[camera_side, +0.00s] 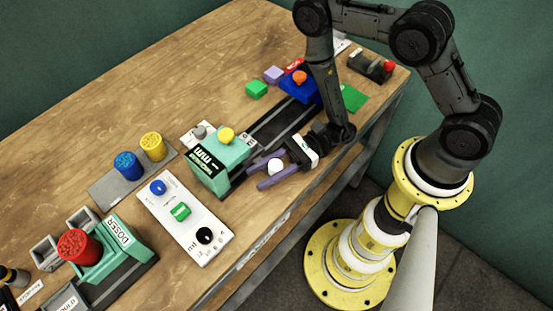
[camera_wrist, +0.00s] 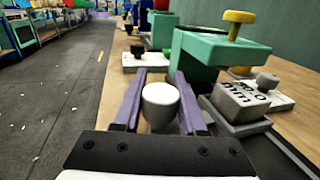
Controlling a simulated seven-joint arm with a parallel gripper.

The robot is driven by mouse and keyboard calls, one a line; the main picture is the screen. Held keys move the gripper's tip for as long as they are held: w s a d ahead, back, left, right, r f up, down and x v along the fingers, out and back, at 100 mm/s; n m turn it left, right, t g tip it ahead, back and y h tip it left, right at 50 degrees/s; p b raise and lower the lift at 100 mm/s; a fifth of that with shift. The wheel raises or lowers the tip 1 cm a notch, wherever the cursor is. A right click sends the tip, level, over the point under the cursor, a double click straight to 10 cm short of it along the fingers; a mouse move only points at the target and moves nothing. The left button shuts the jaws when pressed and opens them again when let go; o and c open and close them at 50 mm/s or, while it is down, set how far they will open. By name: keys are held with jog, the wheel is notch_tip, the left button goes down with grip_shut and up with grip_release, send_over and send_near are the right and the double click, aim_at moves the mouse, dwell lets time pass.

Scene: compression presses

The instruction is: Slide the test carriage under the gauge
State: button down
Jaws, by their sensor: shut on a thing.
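The teal gauge (camera_side: 213,165) has a yellow knob on top and a black display on its front; it also shows in the wrist view (camera_wrist: 200,58). A dark rail (camera_side: 280,124) runs from it toward the back right. A grey block with markings (camera_wrist: 240,103) sits at the rail end close in front of the gauge; it may be the test carriage, but I cannot tell for sure. My gripper (camera_side: 272,172) is beside the gauge, toward the table's front edge. Its purple fingers are shut on a white round knob (camera_wrist: 160,94). What the knob joins is hidden.
A blue block with an orange knob (camera_side: 299,89) stands at the rail's far end. Green and lilac cubes lie beside it. A white control panel (camera_side: 185,218) is left of the gauge, near the front edge.

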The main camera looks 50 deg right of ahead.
jog(key=shift+a, duration=2.45)
jog(key=shift+c, duration=2.3)
grip_release()
jog(key=shift+d, duration=0.1)
